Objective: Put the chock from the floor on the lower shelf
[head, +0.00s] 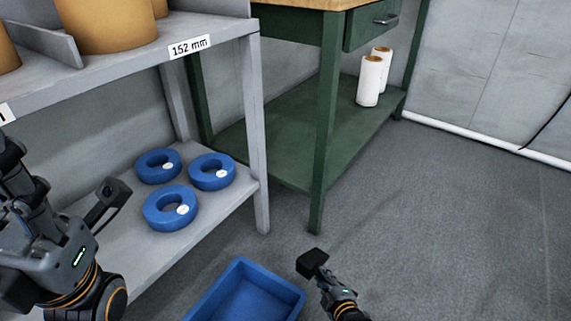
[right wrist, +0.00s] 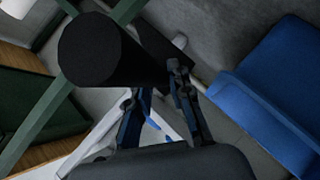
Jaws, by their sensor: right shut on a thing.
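My right gripper (head: 322,275) is low over the floor at the bottom middle of the head view. It is shut on the dark chock (head: 310,262), held clear of the floor. In the right wrist view the chock (right wrist: 145,50) is black, with a rounded end, between the fingertips (right wrist: 160,75). The lower shelf (head: 140,245) of the grey rack is left of the right gripper, with a bare front strip. My left gripper (head: 108,200) is at the left, in front of the rack; its fingers do not show clearly.
Several blue rings, one at the front (head: 170,208), lie on the lower shelf. The rack's grey post (head: 256,130) stands at its right end. A blue crate (head: 245,290) is on the floor just left of the right gripper. A green workbench (head: 325,130) stands behind; floor at right is clear.

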